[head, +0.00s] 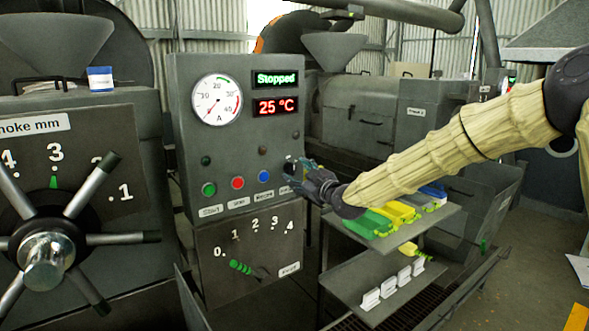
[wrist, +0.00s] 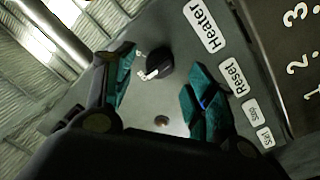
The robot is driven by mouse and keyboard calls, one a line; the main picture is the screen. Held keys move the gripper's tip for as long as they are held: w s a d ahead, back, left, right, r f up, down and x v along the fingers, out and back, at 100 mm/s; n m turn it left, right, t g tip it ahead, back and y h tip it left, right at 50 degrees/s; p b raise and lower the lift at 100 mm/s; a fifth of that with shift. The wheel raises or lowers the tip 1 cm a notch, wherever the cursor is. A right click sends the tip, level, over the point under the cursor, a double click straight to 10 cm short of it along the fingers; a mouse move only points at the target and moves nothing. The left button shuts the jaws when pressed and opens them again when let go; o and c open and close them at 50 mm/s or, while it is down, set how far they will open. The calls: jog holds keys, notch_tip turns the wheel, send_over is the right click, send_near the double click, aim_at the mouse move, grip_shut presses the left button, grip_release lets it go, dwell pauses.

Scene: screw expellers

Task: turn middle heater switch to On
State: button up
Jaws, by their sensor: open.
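The heater switch is a black rotary knob (wrist: 158,66) with a white pointer mark, on the grey middle control panel (head: 198,140). In the wrist view the mark points to the lower left, and the "Heater" label (wrist: 205,27) is at upper right. My gripper (wrist: 160,92) is open, one teal-padded finger on each side of the knob in that view. I cannot tell whether either finger touches it. In the head view my gripper (head: 298,173) is at the panel's right side and covers much of the switch area.
The panel carries a green button (head: 209,189), a red button (head: 238,183) and a blue button (head: 263,176) left of my gripper. A display (head: 275,78) reads "Stopped"; another (head: 275,107) reads 25 °C. A lever (head: 246,268) is below. Shelves with coloured parts (head: 395,216) stand right.

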aim_at(291, 169)
jog(key=shift+p+x, duration=0.3)
jog(key=shift+x, duration=1.2)
jog(key=c, duration=1)
